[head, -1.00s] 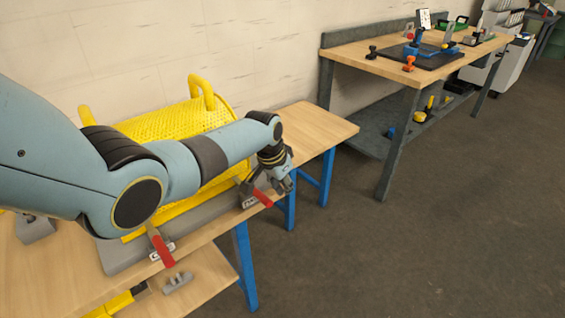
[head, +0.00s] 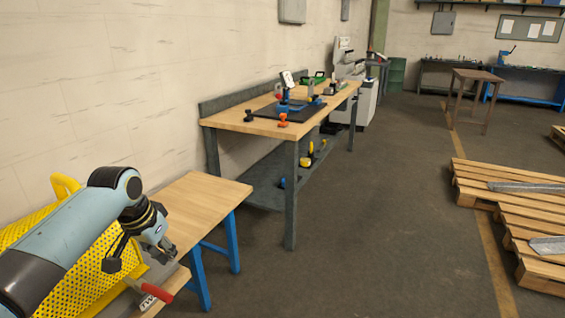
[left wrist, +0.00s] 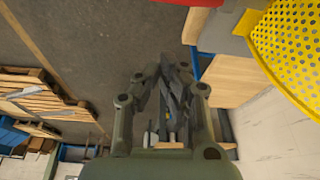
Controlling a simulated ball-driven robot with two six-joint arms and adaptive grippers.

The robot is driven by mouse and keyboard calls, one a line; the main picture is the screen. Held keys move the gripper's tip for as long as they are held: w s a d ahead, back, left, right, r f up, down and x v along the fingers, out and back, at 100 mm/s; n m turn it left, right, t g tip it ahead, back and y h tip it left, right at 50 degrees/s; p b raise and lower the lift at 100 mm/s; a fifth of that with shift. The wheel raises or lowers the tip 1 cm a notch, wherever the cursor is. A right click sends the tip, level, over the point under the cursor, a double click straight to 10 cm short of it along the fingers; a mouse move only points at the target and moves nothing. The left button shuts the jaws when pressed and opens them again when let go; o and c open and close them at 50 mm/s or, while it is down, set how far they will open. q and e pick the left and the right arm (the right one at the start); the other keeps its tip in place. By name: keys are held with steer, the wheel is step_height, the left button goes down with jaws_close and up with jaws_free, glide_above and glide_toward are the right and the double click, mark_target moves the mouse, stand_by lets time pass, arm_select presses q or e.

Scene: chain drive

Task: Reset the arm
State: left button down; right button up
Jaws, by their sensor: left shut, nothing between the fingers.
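My left arm comes in from the lower left of the head view. Its left gripper (head: 163,252) hangs in the air by the front edge of the near wooden table (head: 190,208), beside the yellow perforated guard (head: 90,265). In the left wrist view the gripper's fingers (left wrist: 165,85) are closed together with nothing between them. A red-handled clamp (head: 165,298) sits on the table edge below the gripper. The guard also shows at the upper right of the left wrist view (left wrist: 292,40). My right gripper is not in view.
A second workbench (head: 245,125) with a black mat, an orange-red knob (head: 283,119) and several small fixtures stands further back. Wooden pallets (head: 515,205) lie on the right. The grey floor (head: 370,200) between them is clear.

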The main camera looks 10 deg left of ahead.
arm_select(q)
steer(key=s+d+r+y, duration=0.1)
steer(key=s+d+r, duration=0.15)
steer(key=s, duration=0.75)
steer(key=s+d+r, duration=0.2)
steer(key=s+r, duration=0.1)
steer(key=s, duration=0.7)
steer(key=s+d+r+y, duration=0.1)
steer(key=s+d+r, duration=0.2)
steer(key=s, duration=0.7)
step_height(320, 180, down, 34)
steer(key=a+n+g+b, duration=0.1)
steer(key=a+b, duration=0.2)
steer(key=b, duration=0.6)
steer(key=s+f+b, duration=0.4)
steer(key=s+f, duration=0.6)
steer(key=f, duration=0.3)
steer(key=s+f+g+b, duration=0.1)
steer(key=s+f+b, duration=0.4)
steer(key=s+f, duration=0.5)
step_height(320, 180, down, 3)
steer(key=shift+a+f+g+h, duration=0.15)
steer(key=shift+a+g+h, duration=0.15)
steer(key=shift+a, duration=0.1)
